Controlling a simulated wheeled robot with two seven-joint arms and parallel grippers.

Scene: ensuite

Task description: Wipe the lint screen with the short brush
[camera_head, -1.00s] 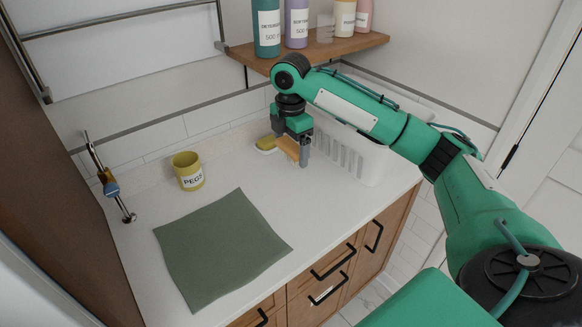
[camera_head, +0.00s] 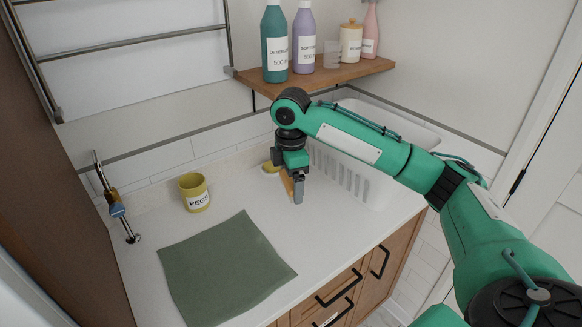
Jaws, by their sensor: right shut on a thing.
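My right gripper (camera_head: 294,190) is over the back of the white counter, pointing down and shut on the short brush (camera_head: 287,184). The brush has a tan, wooden-looking body, and the fingers hide much of it. I cannot tell whether it touches the counter. I cannot make out a lint screen in this view. My left gripper is not in view.
A yellow sponge-like piece (camera_head: 270,167) lies just behind the gripper. A white slotted basket (camera_head: 345,172) stands to its right. A yellow PEGS cup (camera_head: 195,193) and a green cloth (camera_head: 225,268) are on the left. A wooden shelf (camera_head: 340,73) with bottles hangs above.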

